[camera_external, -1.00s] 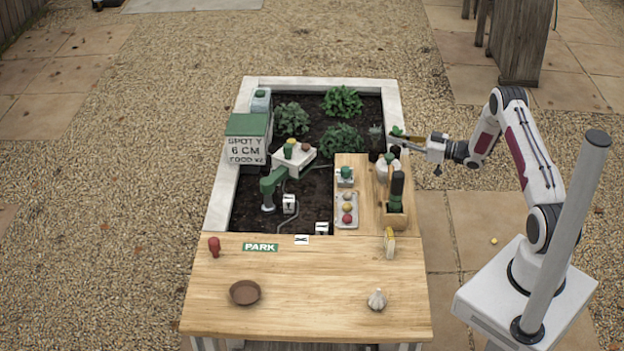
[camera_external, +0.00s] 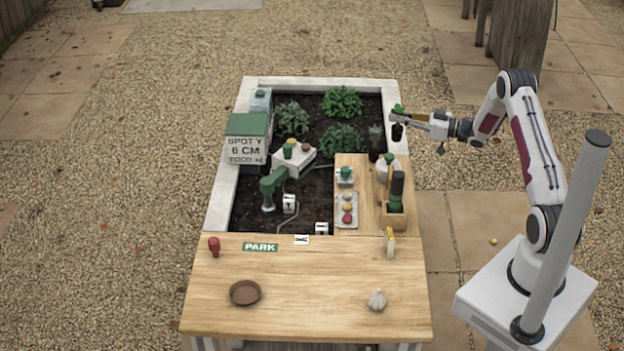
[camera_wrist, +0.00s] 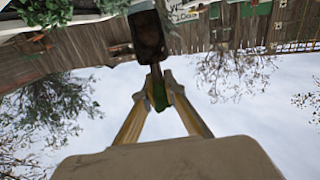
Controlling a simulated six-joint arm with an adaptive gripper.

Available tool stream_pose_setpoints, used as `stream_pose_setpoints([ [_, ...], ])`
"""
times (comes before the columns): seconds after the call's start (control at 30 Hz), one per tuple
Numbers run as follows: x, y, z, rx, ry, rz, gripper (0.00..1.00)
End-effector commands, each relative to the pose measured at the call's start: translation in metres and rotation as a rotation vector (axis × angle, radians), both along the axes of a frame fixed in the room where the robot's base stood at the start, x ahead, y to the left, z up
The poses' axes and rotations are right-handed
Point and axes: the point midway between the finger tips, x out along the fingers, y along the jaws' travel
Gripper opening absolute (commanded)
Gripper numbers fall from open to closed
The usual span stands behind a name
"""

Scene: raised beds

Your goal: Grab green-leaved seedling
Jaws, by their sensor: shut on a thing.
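The green-leaved seedling (camera_external: 398,108) hangs in the air above the right rim of the raised bed, its dark root plug or pot (camera_external: 397,132) below the fingers. My gripper (camera_external: 402,117) reaches in from the right and is shut on its green part. In the wrist view the fingertips (camera_wrist: 158,88) meet around the green stem or leaf (camera_wrist: 159,97). The dark plug (camera_wrist: 148,37) shows beyond the tips, clear of any surface. Fine leaf detail is too small to tell.
Another small plant in a dark pot (camera_external: 375,140) stands just left, by the wooden side board (camera_external: 346,162). A white bottle (camera_external: 387,170) and a wooden holder with a dark bottle (camera_external: 396,195) stand nearer. The front tabletop's middle (camera_external: 310,275) is clear.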

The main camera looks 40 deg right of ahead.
Motion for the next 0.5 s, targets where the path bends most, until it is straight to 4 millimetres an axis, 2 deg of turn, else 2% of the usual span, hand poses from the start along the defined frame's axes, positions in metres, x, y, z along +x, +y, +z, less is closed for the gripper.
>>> stream_pose_setpoints([
  [0.2, 0.0, 0.0, 0.013, 0.0, 0.0, 0.0, 0.0],
  [0.5, 0.0, 0.0, 0.015, 0.0, 0.0, 0.0, 0.0],
])
